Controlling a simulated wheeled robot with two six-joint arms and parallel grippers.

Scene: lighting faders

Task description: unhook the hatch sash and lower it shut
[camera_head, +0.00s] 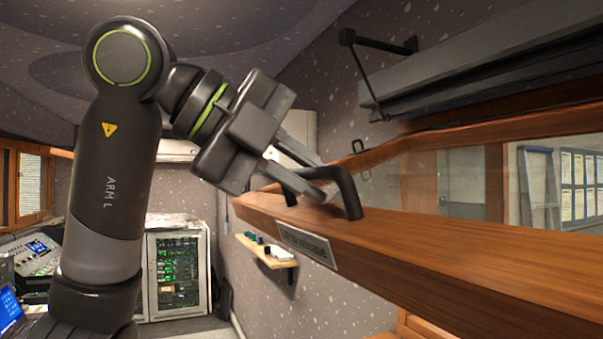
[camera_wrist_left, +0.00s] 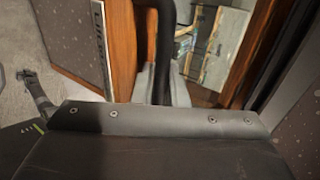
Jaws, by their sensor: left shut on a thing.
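The wooden hatch sash (camera_head: 430,255) is swung out toward me, its long front rail running from centre to lower right. A black bar handle (camera_head: 347,190) and a small pale label (camera_head: 307,249) are on that rail. My left gripper (camera_head: 318,178) is shut on the handle; the handle also shows in the left wrist view (camera_wrist_left: 165,45), running up from the fingers. A thin black hook rod (camera_head: 366,85) hangs from a wall bracket. A small dark loop (camera_head: 357,146) stands on the sash's far edge, and the rod's lower end appears apart from it. My right gripper is not in view.
A long grey beam (camera_head: 490,70) runs above the sash at upper right. A small wooden shelf (camera_head: 265,251) is on the speckled wall below the sash's end. A rack cabinet (camera_head: 176,274) and a mixing desk (camera_head: 40,255) stand at the back left.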

